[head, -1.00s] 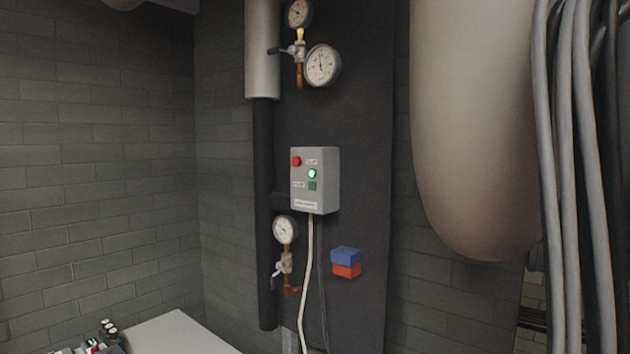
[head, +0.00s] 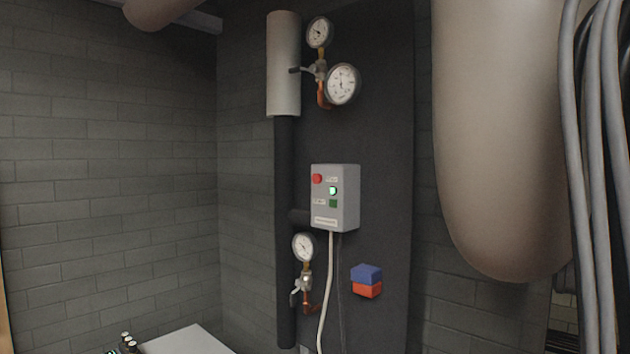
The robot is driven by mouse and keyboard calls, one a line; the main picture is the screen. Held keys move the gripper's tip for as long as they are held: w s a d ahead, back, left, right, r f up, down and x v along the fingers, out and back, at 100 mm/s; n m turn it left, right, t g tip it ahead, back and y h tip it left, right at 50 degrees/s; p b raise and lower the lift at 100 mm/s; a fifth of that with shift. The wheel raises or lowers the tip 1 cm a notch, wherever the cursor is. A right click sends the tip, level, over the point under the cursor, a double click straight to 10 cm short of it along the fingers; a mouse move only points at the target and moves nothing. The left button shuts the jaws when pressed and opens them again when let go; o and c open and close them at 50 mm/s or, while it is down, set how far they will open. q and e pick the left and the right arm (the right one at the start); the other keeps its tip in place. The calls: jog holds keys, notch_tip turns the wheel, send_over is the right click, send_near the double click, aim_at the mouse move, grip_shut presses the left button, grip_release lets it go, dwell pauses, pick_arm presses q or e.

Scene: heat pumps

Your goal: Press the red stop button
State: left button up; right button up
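The red stop button (head: 317,179) is a round knob at the upper left of the front of a light grey control box (head: 349,199). The box is fixed to a dark panel in the middle of the head view. A lit green lamp (head: 333,190) and a green square button (head: 333,203) sit to the right of and below the red button. Small labels beside them are too small to read. Neither of my grippers is in view, and nothing covers the red button.
Pressure gauges with valves are above the box (head: 342,84) and below it (head: 304,247). A blue and red block (head: 366,281) is on the panel at lower right. A large beige tank (head: 500,140) and grey cables (head: 590,180) stand at right. A white surface (head: 185,341) is at lower left.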

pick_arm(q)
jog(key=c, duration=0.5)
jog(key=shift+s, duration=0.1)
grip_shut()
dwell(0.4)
